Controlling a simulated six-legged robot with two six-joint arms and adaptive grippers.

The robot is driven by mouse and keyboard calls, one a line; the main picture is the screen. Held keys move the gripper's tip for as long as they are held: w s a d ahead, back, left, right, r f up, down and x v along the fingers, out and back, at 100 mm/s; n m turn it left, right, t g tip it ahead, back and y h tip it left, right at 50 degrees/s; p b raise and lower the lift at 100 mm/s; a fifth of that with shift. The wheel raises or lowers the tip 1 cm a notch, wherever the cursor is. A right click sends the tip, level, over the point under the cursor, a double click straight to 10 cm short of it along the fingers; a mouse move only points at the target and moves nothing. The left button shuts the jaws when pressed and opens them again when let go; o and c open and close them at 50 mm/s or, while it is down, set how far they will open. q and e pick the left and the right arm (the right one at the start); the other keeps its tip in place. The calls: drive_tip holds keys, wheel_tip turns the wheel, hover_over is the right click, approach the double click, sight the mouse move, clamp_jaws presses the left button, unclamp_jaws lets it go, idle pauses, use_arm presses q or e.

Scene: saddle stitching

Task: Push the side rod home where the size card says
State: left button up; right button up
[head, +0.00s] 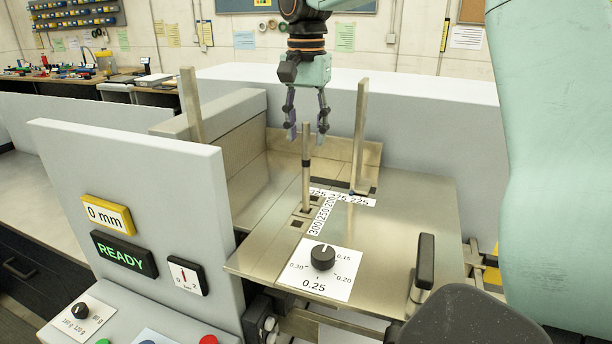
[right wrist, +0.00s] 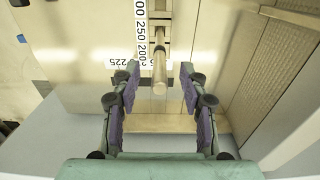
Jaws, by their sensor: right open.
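A slim metal rod with a dark band (head: 306,165) stands upright on the metal table (head: 400,225), at slots beside the number strip reading 300, 250, 200 (head: 322,214). How deep it sits cannot be told. My right gripper (head: 307,132) is open, pointing down around the rod's top, with its fingers apart. In the right wrist view the rod (right wrist: 159,72) shows between the two open fingers (right wrist: 158,88), with a gap on each side. A separate size card cannot be made out. My left gripper is not in view.
Taller flat posts stand at the left (head: 191,105) and right (head: 359,135). A second number strip (head: 356,200) includes 225. A dial card (head: 322,270) reads 0.25. A yellow-framed display (head: 107,214) reads 0 mm; another (head: 124,254) reads READY. A black-handled lever (head: 424,262) rises at the front right.

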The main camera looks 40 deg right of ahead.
sight(306, 154)
wheel_tip(306, 154, down, 6)
drive_tip(key=shift+r+p, duration=0.25)
drive_tip(key=shift+p, duration=0.35)
drive_tip(key=shift+w+f, duration=0.15)
drive_tip(key=shift+w, duration=0.05)
drive_tip(key=shift+s+a, duration=0.15)
drive_tip(key=shift+s, duration=0.05)
drive_tip(key=shift+s+r, duration=0.3)
drive_tip(key=shift+c, duration=1.4)
drive_tip(key=shift+w+f, duration=0.1)
drive_tip(key=c, duration=0.3)
drive_tip(key=shift+w+f, duration=0.15)
drive_tip(key=shift+w, duration=0.15)
clamp_jaws()
drive_tip(key=shift+s, duration=0.2)
